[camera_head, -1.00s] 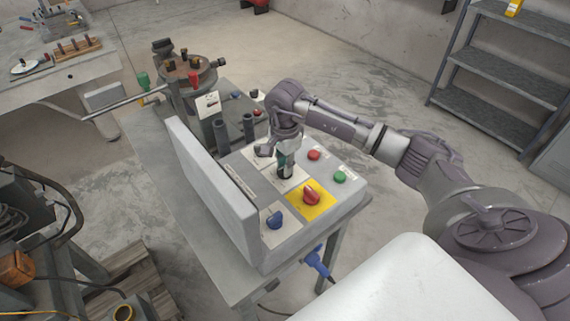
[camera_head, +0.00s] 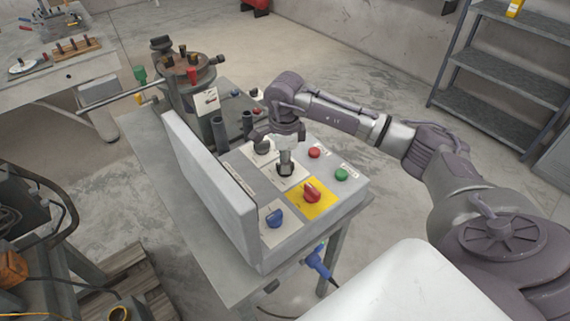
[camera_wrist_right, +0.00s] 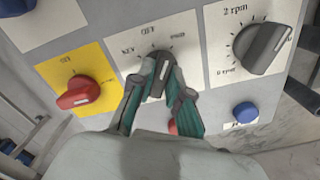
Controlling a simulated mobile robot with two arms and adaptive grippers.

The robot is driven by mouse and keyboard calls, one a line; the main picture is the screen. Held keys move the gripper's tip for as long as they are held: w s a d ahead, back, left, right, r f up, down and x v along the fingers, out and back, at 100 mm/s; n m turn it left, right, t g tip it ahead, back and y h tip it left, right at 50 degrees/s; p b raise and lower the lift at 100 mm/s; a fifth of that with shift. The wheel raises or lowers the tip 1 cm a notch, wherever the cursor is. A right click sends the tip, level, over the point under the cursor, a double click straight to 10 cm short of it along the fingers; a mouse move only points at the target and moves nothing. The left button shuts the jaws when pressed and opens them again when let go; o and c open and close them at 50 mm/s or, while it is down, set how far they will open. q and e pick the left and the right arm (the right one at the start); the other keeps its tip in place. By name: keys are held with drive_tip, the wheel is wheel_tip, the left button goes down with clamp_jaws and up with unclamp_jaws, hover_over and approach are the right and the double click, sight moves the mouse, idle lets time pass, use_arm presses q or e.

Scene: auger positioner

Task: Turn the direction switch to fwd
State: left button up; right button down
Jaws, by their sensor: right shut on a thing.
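The direction switch (camera_wrist_right: 160,72) is a dark grey knob on a white plate marked REV, OFF and FWD. In the right wrist view its grip bar stands nearly upright in the picture. The fingers partly cover it, so I cannot tell exactly which mark it points to. In the head view the switch (camera_head: 286,171) sits in the middle of the control panel, below my gripper. My right gripper (camera_head: 286,162) points down at it, its teal fingers (camera_wrist_right: 161,80) shut on the knob from both sides. My left gripper is not in view.
A red switch on a yellow plate (camera_head: 311,193), a blue knob (camera_head: 275,219) and a dark speed knob (camera_wrist_right: 262,48) flank the switch. Red (camera_head: 314,153) and green (camera_head: 341,174) buttons are close by. An upright grey slab (camera_head: 208,190) borders the panel's left side.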

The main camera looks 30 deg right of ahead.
drive_tip(key=shift+m, duration=1.1)
drive_tip(key=shift+b, duration=0.3)
drive_tip(key=c, duration=1.1)
unclamp_jaws()
wheel_tip(320, 180, up, 12)
